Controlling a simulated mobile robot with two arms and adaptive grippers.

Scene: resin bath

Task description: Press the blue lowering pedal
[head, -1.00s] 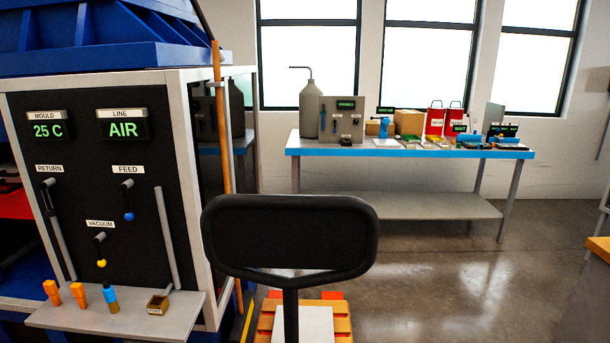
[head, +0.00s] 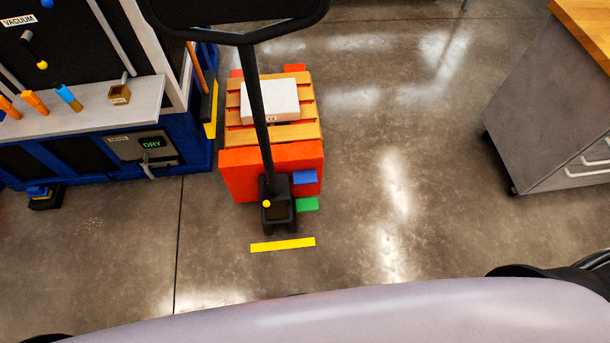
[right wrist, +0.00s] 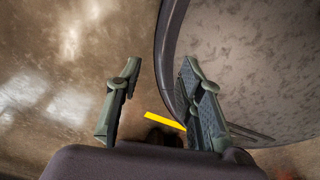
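The blue lowering pedal (head: 304,177) sticks out on the right side of the pallet jack's orange-red body (head: 240,174). A green pedal (head: 307,204) is just below it in the head view. The black tiller (head: 260,120) rises in front of the jack to a wide handle, cut off at the top. My right gripper (right wrist: 160,95) shows in the right wrist view with its two fingers spread apart and nothing between them. No pedal shows in that view. My left gripper is not in view.
The jack carries a wooden pallet (head: 233,117) with a white block (head: 269,100). A yellow floor stripe (head: 283,244) lies before it. The blue-framed machine (head: 80,155) stands left; a grey drawer cabinet (head: 555,120) stands right. The floor between jack and cabinet is clear.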

